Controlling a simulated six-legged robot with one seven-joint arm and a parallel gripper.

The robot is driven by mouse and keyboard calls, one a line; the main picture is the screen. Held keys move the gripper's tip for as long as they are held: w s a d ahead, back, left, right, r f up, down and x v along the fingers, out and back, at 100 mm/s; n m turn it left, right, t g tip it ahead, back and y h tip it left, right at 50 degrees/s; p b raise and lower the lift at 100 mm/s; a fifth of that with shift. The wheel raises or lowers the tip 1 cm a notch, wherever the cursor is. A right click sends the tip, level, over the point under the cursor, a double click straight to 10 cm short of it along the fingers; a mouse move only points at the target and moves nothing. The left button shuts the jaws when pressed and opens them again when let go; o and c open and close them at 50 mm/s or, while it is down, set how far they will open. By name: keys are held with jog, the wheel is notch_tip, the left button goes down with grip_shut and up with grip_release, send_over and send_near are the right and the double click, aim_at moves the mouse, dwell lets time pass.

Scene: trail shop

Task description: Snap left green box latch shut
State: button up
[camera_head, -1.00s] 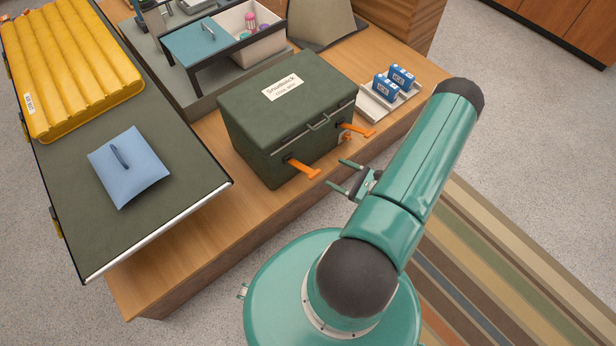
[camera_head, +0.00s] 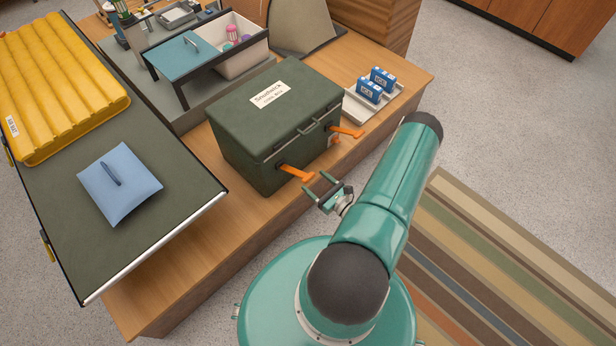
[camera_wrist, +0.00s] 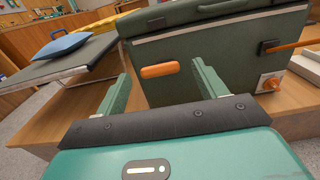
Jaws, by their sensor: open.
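The green box (camera_head: 272,128) stands on the wooden counter with its lid down. Its left orange latch (camera_head: 295,173) sticks outward from the front face. The right orange latch (camera_head: 346,131) also sticks out. My gripper (camera_head: 316,184) is open and empty in front of the box, just off the left latch and apart from it. In the wrist view, the left latch (camera_wrist: 160,70) appears ahead between my two fingers (camera_wrist: 158,80), end-on. The right latch (camera_wrist: 290,45) is at the right edge, beside a lower orange knob (camera_wrist: 270,83) on the front face.
A dark green cot (camera_head: 140,225) with a blue pillow (camera_head: 119,183) and a yellow pad (camera_head: 55,85) stands left of the box. Blue ice packs (camera_head: 376,85) sit on a tray to its right. A teal-lidded bin (camera_head: 192,57) is behind. Open floor lies in front.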

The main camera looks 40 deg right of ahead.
aim_at(310, 178)
jog(key=shift+w+a, duration=0.1)
jog(key=shift+w, duration=2.05)
jog(key=c, duration=1.4)
